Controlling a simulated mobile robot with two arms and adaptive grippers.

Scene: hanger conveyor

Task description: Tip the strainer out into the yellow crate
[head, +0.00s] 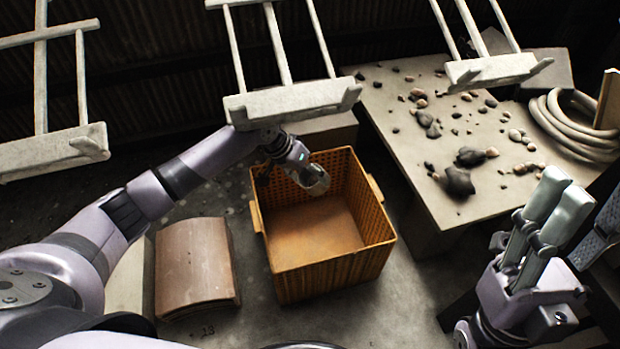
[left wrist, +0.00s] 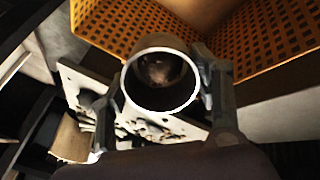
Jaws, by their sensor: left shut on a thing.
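The yellow crate (head: 323,284) stands on the floor in the middle of the head view, with slotted walls and a bare brown bottom. It also shows in the left wrist view (left wrist: 250,60). My left gripper (head: 313,176) is over the inside of the crate. It is shut on a round, pale-rimmed vessel, apparently the strainer (left wrist: 165,42), one finger at each side in the left wrist view. Its round mouth faces that camera. The inside is dark and brownish, and I cannot tell what lies in it. My right gripper (head: 560,203) is at the right, its fingers close together.
Pale hanging frames (head: 290,101) hang above the crate and my left arm. A table (head: 400,150) with scattered dark and pale stones stands right of the crate, with a coiled hose (head: 570,125). A curved brown panel (head: 195,262) lies left of the crate.

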